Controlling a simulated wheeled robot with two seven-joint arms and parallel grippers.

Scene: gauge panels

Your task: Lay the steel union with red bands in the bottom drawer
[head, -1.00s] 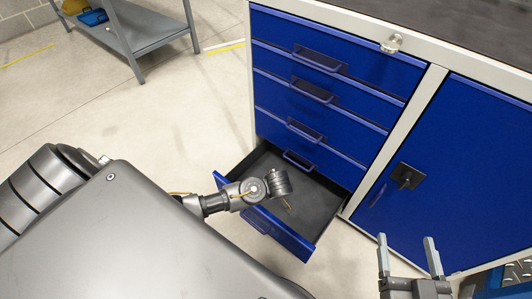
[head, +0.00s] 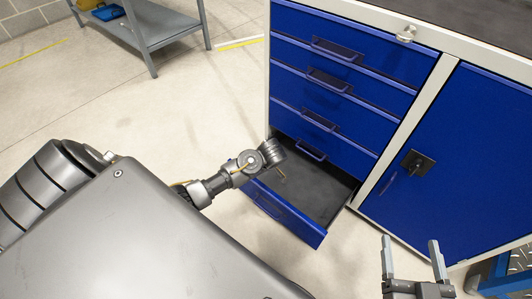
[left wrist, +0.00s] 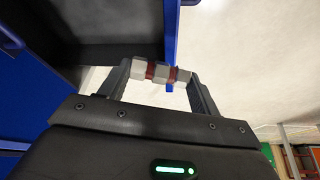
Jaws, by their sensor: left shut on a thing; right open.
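The steel union with red bands (left wrist: 153,71) shows in the left wrist view, lying crosswise between the two fingers of my left gripper (left wrist: 160,75), which is shut on it. In the head view my left wrist is over the left side of the open bottom drawer (head: 325,195); the fingers and the union are hidden there. In the left wrist view, the union overlaps a blue drawer edge (left wrist: 171,30), with the dark drawer interior (left wrist: 95,25) to its left and pale floor to its right. My right gripper (head: 412,248) is open and empty, in front of the cabinet.
The blue cabinet has several shut drawers (head: 345,75) above the open one, and a shut door (head: 455,150) to the right. A grey shelf bench (head: 160,25) stands at the far left. Pale floor lies in front of the drawer.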

